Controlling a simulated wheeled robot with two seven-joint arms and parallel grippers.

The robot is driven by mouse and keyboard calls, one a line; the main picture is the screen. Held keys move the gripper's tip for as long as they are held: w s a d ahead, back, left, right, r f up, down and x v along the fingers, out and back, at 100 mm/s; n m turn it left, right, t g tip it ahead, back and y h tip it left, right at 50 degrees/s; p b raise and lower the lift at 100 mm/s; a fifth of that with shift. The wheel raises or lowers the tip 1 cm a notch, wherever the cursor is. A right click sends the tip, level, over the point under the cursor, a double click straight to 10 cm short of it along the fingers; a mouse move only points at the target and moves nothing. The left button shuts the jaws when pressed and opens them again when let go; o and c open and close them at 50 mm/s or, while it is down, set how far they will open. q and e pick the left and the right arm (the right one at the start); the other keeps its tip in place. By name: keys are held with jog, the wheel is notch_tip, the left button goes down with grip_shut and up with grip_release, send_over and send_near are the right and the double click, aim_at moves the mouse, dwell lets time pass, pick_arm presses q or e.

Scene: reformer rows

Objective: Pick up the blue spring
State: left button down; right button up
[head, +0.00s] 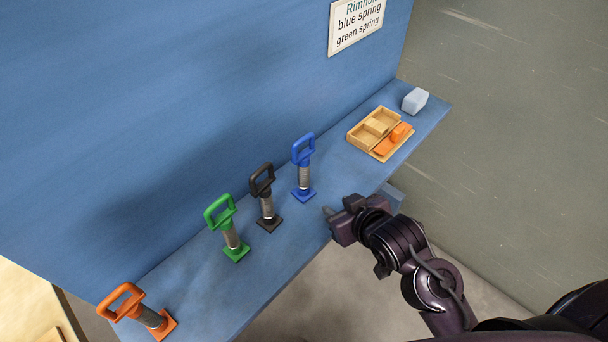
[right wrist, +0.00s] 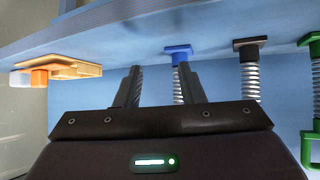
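The blue spring (head: 304,168) stands upright on the blue shelf, with a blue loop handle on top, a grey coil and a blue square base. In the right wrist view, the blue spring (right wrist: 179,76) appears upside down, beyond and between my fingers, its lower part hidden behind my gripper. My right gripper (head: 327,211) is at the shelf's front edge, to the right of and nearer than the blue spring, apart from it. In the right wrist view its two fingers (right wrist: 162,88) are spread with nothing held between them. My left gripper is not in view.
A black spring (head: 265,200), a green spring (head: 231,232) and an orange spring (head: 148,314) stand along the shelf (head: 205,287) to the left. A wooden tray (head: 356,138) with orange pieces and a pale block (head: 415,101) are at the right. A sign (head: 357,24) hangs on the wall.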

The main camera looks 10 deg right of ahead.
aim_at(297, 156)
jog(key=w+a+r+n+t+y, duration=0.1)
jog(key=r+t+y, duration=0.1)
jog(key=r, duration=0.1)
jog(key=w+a+r+t+y, duration=0.1)
jog(key=a+r+y, duration=0.1)
jog(key=r, duration=0.1)
jog(key=w+a+r+n+t+y, duration=0.1)
jog(key=a+r+t+y, duration=0.1)
jog(key=r, duration=0.1)
jog(key=shift+w+r+n+t+y, duration=0.15)
jog(key=shift+w+n+t+y, duration=0.1)
jog(key=shift+n+t+y, duration=0.05)
jog(key=p+x, duration=0.2)
jog(key=x, duration=0.5)
jog(key=shift+w+d, duration=0.1)
jog(key=shift+d, duration=0.1)
jog(key=shift+w+a, duration=0.2)
jog(key=shift+w, duration=0.1)
jog(key=shift+s, duration=0.1)
jog(key=shift+c, duration=0.2)
